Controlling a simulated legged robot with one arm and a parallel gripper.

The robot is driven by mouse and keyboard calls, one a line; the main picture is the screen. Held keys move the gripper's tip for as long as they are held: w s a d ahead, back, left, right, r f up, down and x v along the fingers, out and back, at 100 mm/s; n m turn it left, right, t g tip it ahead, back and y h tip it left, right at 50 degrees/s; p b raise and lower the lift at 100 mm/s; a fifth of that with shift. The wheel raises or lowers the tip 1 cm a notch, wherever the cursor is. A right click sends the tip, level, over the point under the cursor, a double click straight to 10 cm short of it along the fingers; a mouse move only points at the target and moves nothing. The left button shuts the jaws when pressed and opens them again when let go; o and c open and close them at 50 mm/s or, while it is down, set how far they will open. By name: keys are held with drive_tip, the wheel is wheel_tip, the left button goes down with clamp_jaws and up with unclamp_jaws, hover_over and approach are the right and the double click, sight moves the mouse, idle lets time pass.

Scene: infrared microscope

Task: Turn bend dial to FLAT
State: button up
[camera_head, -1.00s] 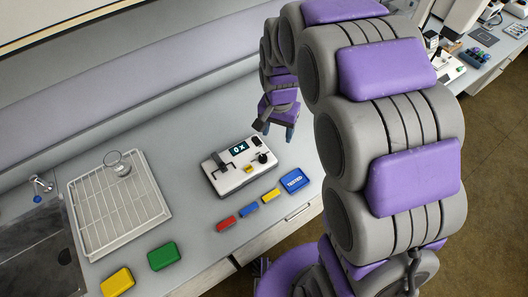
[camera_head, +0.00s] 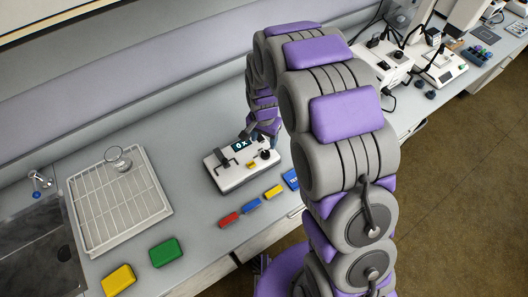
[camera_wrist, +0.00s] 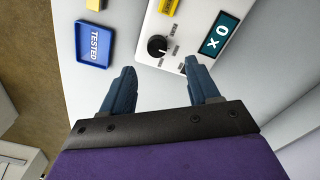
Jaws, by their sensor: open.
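The white instrument (camera_head: 238,172) stands on the bench, with a small screen (camera_head: 241,145) that reads like "0 X". Its black bend dial (camera_wrist: 157,46) shows in the wrist view near the top centre, with small labels around it that I cannot read. The dial (camera_head: 265,154) also shows as a small dark knob in the head view. My gripper (camera_wrist: 158,82) is open, its two blue fingers apart and empty. The dial lies ahead of the gap between the fingertips, apart from both. In the head view, my gripper is by the instrument's back right corner.
A blue tray marked TESTED (camera_wrist: 94,45) lies left of the instrument in the wrist view. Red (camera_head: 229,219), blue (camera_head: 251,206) and yellow (camera_head: 273,192) pieces line the bench's front. A wire rack (camera_head: 118,205) stands left. Microscopes (camera_head: 440,66) stand at far right.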

sight(266, 153)
drive_tip(key=f, duration=0.2)
drive_tip(key=f+b, duration=0.1)
drive_tip(key=f, duration=0.2)
drive_tip(key=d+f, duration=0.1)
drive_tip(key=f, duration=0.1)
drive_tip(key=shift+f, duration=0.15)
drive_tip(key=shift+a+f+b, duration=0.1)
drive_tip(key=shift+f+b, duration=0.2)
drive_tip(key=shift+f, duration=0.1)
drive_tip(key=shift+a, duration=0.3)
drive_tip(key=shift+c, duration=0.3)
drive_tip(key=shift+d, duration=0.25)
drive_tip(key=c, duration=1)
